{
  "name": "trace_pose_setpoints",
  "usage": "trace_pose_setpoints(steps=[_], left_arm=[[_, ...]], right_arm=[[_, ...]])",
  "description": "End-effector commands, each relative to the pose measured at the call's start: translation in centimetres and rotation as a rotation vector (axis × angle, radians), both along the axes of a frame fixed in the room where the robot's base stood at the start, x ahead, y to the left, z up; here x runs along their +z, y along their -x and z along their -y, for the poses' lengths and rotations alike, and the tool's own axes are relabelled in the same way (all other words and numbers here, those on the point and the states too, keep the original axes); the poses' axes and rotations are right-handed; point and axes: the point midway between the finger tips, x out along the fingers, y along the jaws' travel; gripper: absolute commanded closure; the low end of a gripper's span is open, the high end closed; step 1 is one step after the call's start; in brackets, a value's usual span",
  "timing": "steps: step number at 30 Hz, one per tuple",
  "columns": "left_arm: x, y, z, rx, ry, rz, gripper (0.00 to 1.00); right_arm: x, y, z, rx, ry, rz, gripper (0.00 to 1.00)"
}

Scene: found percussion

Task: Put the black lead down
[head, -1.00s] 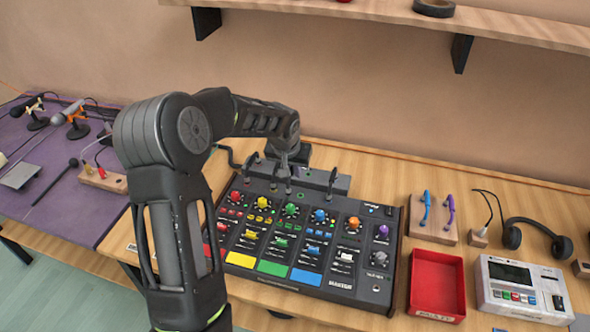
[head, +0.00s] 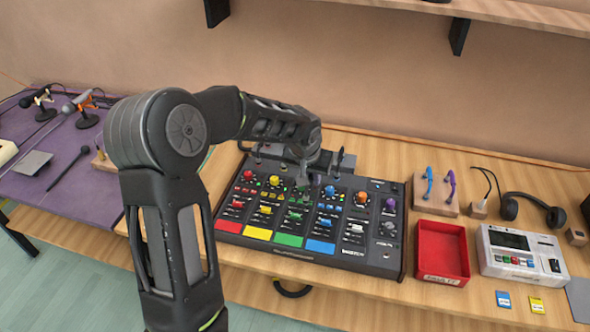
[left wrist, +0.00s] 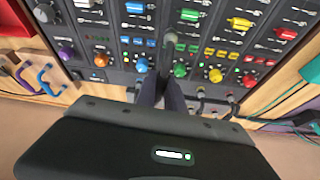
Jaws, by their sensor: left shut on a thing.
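The black mixer (head: 268,250) lies on the wooden bench, with coloured knobs, sliders and pads. My left gripper (head: 305,172) is over its back middle part; the fingers (left wrist: 168,92) also show in the left wrist view. They are shut on a dark plug (left wrist: 171,46), which looks like the end of the black lead and stands out over the knobs and sliders. I cannot tell whether the plug touches the panel. The rest of the lead is hidden by the gripper and arm. My right gripper is not in view.
Right of the mixer are a red tray (head: 425,278), a block with blue and purple leads (head: 430,207), a white device (head: 495,262) and headphones (head: 511,208). A purple-topped table (head: 65,210) with microphones is at left. A shelf (head: 500,15) hangs above.

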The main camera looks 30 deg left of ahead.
Motion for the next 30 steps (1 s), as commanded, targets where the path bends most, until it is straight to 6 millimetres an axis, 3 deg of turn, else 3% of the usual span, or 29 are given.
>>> trace_pose_setpoints(steps=[9,12,17,30], left_arm=[[0.6,2.5,11.2,-0.167,-0.003,0.002,1.0],[0.7,3.5,13.6,-0.205,-0.007,0.003,1.0],[0.8,4.2,14.8,-0.225,-0.008,0.003,1.0],[0.8,4.2,14.8,-0.224,-0.008,0.003,1.0]], right_arm=[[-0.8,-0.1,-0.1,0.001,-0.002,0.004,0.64],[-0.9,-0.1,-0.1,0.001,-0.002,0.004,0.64],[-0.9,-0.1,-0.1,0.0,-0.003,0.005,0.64],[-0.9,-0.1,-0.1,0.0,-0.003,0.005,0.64]])
